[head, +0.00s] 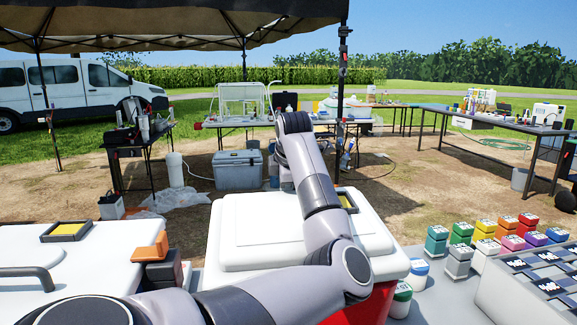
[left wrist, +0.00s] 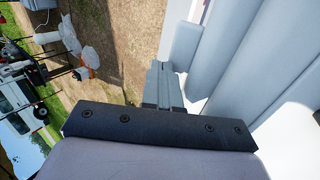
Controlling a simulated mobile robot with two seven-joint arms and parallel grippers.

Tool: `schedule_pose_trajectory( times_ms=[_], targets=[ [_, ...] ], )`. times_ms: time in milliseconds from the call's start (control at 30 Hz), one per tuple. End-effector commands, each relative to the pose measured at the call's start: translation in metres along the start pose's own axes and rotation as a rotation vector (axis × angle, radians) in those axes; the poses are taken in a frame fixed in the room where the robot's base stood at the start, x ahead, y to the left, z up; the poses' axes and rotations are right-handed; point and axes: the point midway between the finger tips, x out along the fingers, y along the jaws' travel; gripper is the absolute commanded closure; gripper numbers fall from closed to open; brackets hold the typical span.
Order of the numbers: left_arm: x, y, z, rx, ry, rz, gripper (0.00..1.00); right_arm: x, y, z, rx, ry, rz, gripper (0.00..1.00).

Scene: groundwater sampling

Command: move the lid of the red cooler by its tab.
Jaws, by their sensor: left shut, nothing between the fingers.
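The red cooler stands in front of me in the head view; its white lid (head: 255,225) lies flat on top, and some red body (head: 365,308) shows below the lid's near right corner. My left arm crosses over the lid, and its hand hangs down at the lid's far edge, mostly hidden behind my arm. In the left wrist view my left gripper (left wrist: 163,68) is shut and empty, with its fingertips close beside a pale block (left wrist: 185,46) at the white cooler's edge. I cannot tell whether this block is the tab, or whether the fingers touch it. My right gripper is out of view.
Several coloured jars (head: 485,232) and a white bottle (head: 401,300) stand at the right. A grey cooler (head: 237,170) sits on the ground beyond, and open dirt lies between.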

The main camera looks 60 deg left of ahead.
Motion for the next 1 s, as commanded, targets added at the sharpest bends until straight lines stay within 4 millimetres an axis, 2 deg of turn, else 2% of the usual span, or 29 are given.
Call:
schedule_pose_trajectory(
  times_ms=[33, 200, 400, 1000],
  targets=[
    [0.009, -0.004, 0.000, 0.001, 0.000, -0.033, 1.00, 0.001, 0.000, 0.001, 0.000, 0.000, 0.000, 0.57],
    [0.029, -0.012, 0.000, 0.000, -0.001, -0.111, 1.00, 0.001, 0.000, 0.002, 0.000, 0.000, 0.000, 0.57],
    [0.042, -0.019, 0.000, -0.001, 0.001, -0.161, 1.00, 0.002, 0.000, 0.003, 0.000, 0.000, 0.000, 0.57],
    [0.048, -0.025, 0.000, 0.003, 0.005, -0.188, 1.00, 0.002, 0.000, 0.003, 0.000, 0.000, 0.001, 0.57]
  ],
)
